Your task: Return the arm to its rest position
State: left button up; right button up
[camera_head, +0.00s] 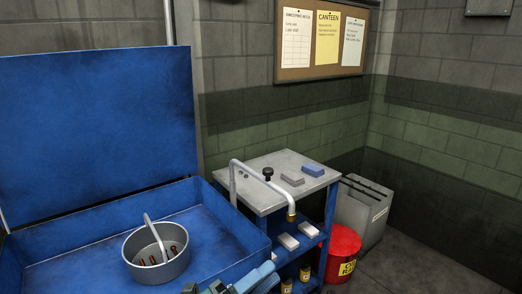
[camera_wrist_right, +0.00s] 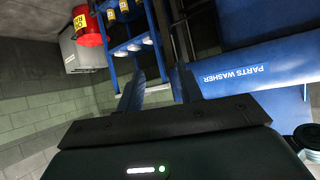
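My right gripper (camera_wrist_right: 158,92) shows in the right wrist view. Its two blue fingers are spread apart with nothing between them.
A blue parts washer (camera_head: 100,240) with raised lid holds a round grey basket (camera_head: 157,268) with several reddish-brown parts. A bent pipe (camera_head: 265,178) rises beside a grey-topped cart (camera_head: 258,198) with two blocks. A red bin (camera_head: 342,250) and grey box (camera_head: 362,208) stand right; floor beyond is clear.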

pick_arm(q)
jog(key=s+a+f+n+t+y, duration=0.1)
jog(key=a+f+n+t+y, duration=0.1)
jog(key=a+f+n+y, duration=0.6)
jog(key=s+a+f+n+t+y, duration=0.1)
jog(key=s+f+n+t+y, duration=0.15)
jog(key=f+n, duration=0.6)
jog(key=s+a+f+n+g+y+p, duration=0.1)
jog(key=s+a+f+n+g+y, duration=0.3)
jog(key=s+f+n, duration=0.4)
jog(key=s+a+n+g, duration=0.1)
jog(key=n, duration=0.2)
jog(key=shift+a+g, duration=0.35)
jog(key=shift+f, duration=0.1)
